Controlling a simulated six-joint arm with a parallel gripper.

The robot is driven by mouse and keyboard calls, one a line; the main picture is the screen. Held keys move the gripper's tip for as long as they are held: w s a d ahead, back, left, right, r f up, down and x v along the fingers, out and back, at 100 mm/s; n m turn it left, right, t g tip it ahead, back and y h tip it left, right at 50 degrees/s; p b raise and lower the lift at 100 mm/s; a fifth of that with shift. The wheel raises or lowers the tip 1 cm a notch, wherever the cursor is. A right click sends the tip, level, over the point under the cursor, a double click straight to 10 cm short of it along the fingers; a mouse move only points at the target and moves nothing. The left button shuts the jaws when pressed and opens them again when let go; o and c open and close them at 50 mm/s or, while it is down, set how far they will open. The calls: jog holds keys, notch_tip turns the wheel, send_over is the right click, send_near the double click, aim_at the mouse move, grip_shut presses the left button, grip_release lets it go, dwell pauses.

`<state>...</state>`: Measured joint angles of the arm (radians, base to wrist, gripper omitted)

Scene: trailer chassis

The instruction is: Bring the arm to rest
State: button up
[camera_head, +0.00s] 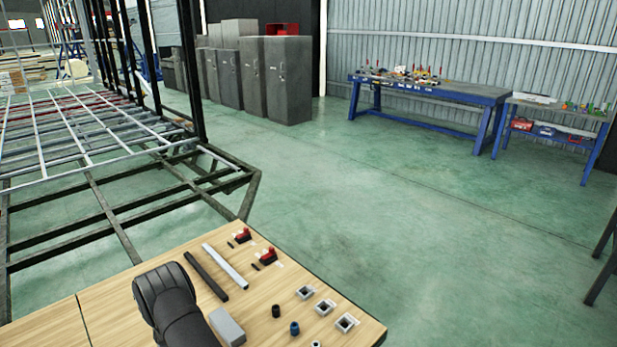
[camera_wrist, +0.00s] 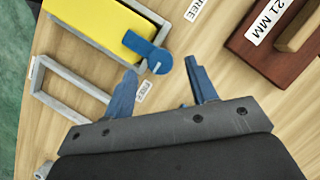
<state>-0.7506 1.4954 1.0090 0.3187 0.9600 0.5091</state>
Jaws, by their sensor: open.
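My gripper (camera_wrist: 162,82) shows in the wrist view with its two blue fingers spread apart and nothing between them. It faces the wooden tabletop (camera_wrist: 225,75); its height above it is hard to judge. In the head view my dark arm (camera_head: 168,298) reaches over the wooden table (camera_head: 130,275), and the gripper itself is not visible there.
Grey rectangular frames (camera_wrist: 62,112) and a red-brown block marked 21 MM (camera_wrist: 252,48) lie near the fingers. Dark and silver bars (camera_head: 225,266), red-topped pieces (camera_head: 267,256) and square sockets (camera_head: 347,323) lie on the table. A trailer chassis (camera_head: 120,218) stands at left; open floor (camera_head: 400,210) is right.

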jog(key=v, duration=1.4)
jog(key=x, duration=1.7)
jog(key=shift+r, duration=0.1)
jog(key=m+y, duration=0.1)
jog(key=m, duration=0.2)
jog(key=shift+d+r, duration=0.1)
jog(key=shift+d, duration=0.05)
jog(key=m+y, duration=0.1)
jog(key=m, duration=0.1)
jog(key=m+t, duration=0.1)
jog(key=m, duration=0.2)
jog(key=shift+d+y, duration=0.1)
jog(key=shift+y, duration=0.3)
jog(key=m+t+y, duration=0.1)
jog(key=m, duration=0.3)
jog(key=shift+s, duration=0.1)
jog(key=shift+s+m+t+y, duration=0.15)
jog(key=shift+m+t, duration=0.3)
jog(key=shift+m, duration=0.55)
jog(key=shift+w+m+t+y, duration=0.15)
jog(key=shift+m+t, duration=0.3)
jog(key=shift+m, duration=0.55)
jog(key=shift+s, duration=0.1)
jog(key=shift+n, duration=0.3)
